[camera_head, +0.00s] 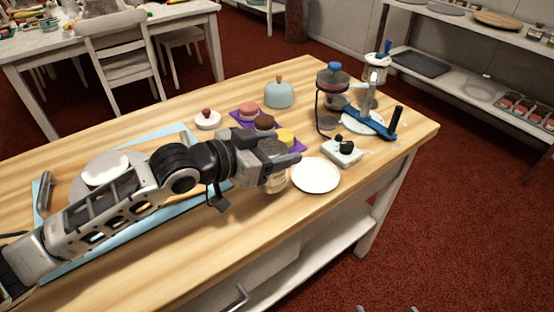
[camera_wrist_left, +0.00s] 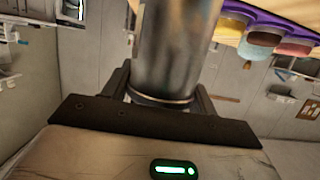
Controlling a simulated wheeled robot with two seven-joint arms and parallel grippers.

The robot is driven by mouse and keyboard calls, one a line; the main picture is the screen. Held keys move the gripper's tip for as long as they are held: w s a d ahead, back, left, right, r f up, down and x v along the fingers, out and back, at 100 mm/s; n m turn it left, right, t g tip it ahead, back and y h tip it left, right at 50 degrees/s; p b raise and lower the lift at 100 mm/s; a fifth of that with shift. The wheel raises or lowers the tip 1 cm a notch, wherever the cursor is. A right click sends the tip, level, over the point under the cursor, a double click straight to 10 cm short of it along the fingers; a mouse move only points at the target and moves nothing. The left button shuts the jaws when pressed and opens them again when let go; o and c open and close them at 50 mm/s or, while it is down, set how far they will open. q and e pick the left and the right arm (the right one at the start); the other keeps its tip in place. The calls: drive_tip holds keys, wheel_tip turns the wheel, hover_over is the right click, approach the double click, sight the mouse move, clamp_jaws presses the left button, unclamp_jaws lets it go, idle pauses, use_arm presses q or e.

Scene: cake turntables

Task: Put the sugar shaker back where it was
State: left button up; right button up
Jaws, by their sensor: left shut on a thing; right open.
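My left gripper (camera_head: 284,160) is over the middle of the wooden table. It is shut on the sugar shaker (camera_wrist_left: 175,50), a shiny metal cylinder in the left wrist view. In the head view only a pale lower part of the shaker (camera_head: 276,182) shows under the gripper, just left of a white round plate (camera_head: 315,175). I cannot tell whether its base touches the table. My right gripper (camera_head: 379,309) shows only as fingertips at the bottom edge of the head view, apart and empty, away from the table.
Coloured cakes on a purple tray (camera_head: 299,148) stand just behind the gripper. A small white box with a black knob (camera_head: 343,151) and a blue-based stand (camera_head: 378,128) are at the right. A blue mat (camera_head: 150,228) lies under my left arm. The front right table edge is clear.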

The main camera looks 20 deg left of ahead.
use_arm(q)
drive_tip(key=shift+w+d+f, duration=0.1)
drive_tip(key=shift+f, duration=1.5)
drive_tip(key=o, duration=1.1)
drive_tip(key=shift+f, duration=0.15)
drive_tip(key=shift+o, duration=0.2)
drive_tip(key=v, duration=1.2)
drive_tip(key=shift+r, duration=0.3)
